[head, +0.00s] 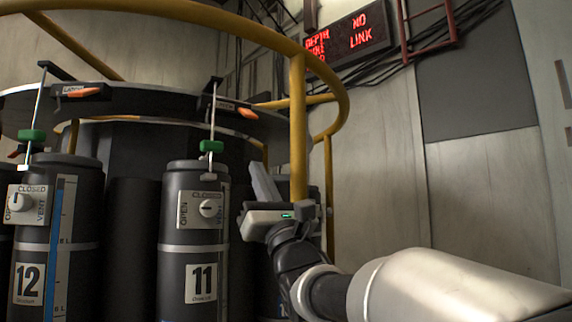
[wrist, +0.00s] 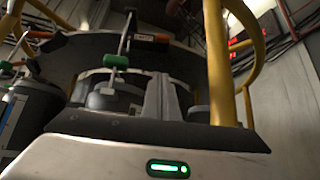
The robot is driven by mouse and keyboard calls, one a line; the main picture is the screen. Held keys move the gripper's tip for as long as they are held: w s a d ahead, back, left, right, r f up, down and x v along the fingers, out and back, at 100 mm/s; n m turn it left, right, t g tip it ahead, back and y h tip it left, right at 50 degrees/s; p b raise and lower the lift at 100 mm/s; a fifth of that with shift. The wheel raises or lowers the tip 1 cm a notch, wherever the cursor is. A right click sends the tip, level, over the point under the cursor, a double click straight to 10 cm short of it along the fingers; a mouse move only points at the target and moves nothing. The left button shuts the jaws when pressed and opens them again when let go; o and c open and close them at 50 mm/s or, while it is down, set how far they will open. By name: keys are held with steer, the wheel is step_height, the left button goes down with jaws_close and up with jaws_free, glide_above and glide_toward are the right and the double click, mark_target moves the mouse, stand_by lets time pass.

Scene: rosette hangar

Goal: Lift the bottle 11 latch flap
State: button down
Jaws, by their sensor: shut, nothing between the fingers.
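Bottle 11 (head: 190,255) is a dark grey cylinder with a white number label and a dial plate, standing upright under a dark ring. Its latch flap (head: 247,113) appears to be the small orange piece on the ring's rim, above and right of the bottle; it also shows in the wrist view (wrist: 150,38), lying flat. A thin rod with a green collar (head: 211,146) rises from the bottle top. My gripper (head: 260,172) is shut and empty, its fingers pointing up, right of the bottle top and below the flap. The fingers (wrist: 163,85) also show in the wrist view, apart from the flap.
Yellow railing (head: 298,130) curves around the ring, with a post just behind and right of my gripper. Bottle 12 (head: 60,270) stands left, with its own orange-tipped latch (head: 83,92) above. A red-lettered sign (head: 350,38) hangs on the wall.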

mark_target(248, 113)
steer(key=w+a+r+p, duration=0.2)
steer(key=w+r+p, duration=0.1)
steer(key=r, duration=0.7)
steer(key=shift+p, duration=0.85)
steer(key=shift+r, duration=0.1)
steer(key=shift+s+d+r+g+h, duration=0.1)
steer(key=shift+s+g+h, duration=0.05)
steer(key=shift+g+h, duration=0.3)
steer(key=shift+s+r+g+h, duration=0.15)
steer(key=shift+g+h, duration=0.3)
